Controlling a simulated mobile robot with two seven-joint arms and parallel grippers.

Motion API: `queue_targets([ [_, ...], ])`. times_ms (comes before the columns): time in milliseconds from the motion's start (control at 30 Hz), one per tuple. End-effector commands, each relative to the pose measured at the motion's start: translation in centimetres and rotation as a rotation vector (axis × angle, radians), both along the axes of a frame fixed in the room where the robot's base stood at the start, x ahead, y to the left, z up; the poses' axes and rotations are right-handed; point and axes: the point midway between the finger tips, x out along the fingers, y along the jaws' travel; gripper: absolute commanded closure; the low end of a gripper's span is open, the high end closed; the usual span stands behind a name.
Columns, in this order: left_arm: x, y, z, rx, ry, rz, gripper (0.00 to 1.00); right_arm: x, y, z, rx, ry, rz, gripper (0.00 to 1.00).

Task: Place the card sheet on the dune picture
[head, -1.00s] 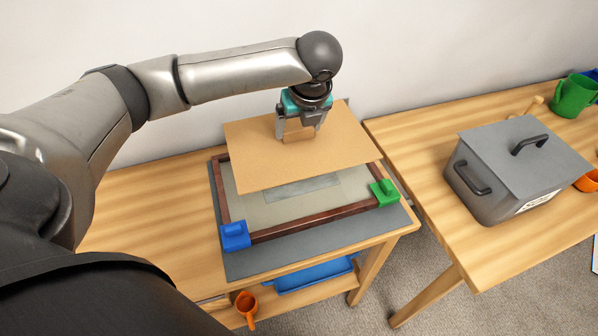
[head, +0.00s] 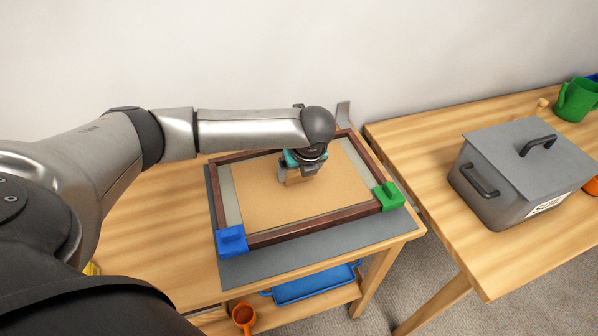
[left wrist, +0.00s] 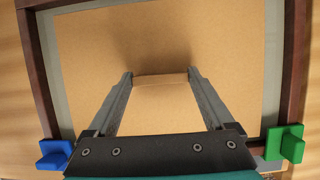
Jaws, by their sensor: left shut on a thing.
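The card sheet (head: 333,203) is a flat tan board that lies inside the dark wooden frame (head: 283,234), over the dune picture (head: 230,193). Only grey strips of the picture show at the sheet's sides; the rest is hidden. My left gripper (head: 297,180) is above the middle of the sheet, shut on the sheet's raised tab. In the left wrist view the two fingers stand at either end of the tab (left wrist: 160,81), and the sheet (left wrist: 230,50) spreads level below. My right gripper is not in view.
A blue corner clip (head: 231,241) and a green one (head: 388,196) sit on the frame's front corners. A grey mat (head: 265,267) lies under the frame. A grey lidded box (head: 515,175) stands on the right table, across a gap. Bare wood is left of the mat.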

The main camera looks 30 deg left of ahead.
Motion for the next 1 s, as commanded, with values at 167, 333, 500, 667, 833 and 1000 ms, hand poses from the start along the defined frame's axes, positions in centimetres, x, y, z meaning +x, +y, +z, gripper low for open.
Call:
queue_targets([
  [167,0.0,0.0,-0.1,-0.001,0.001,0.000,0.69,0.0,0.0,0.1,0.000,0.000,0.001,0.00],
  [333,0.0,0.0,-0.1,0.000,0.000,0.000,0.00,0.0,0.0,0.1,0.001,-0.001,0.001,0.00],
  [500,0.0,0.0,-0.1,0.000,0.000,0.000,0.00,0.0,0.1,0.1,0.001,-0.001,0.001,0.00],
  [667,-0.1,-0.2,0.9,-0.002,0.000,-0.002,0.00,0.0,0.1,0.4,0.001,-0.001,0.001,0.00],
  [833,-0.9,-1.2,3.9,-0.003,-0.002,-0.004,0.00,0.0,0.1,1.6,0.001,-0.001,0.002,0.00],
  [1000,-1.8,-2.3,7.4,-0.002,-0.002,-0.003,0.00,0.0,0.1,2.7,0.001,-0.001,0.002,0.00],
])
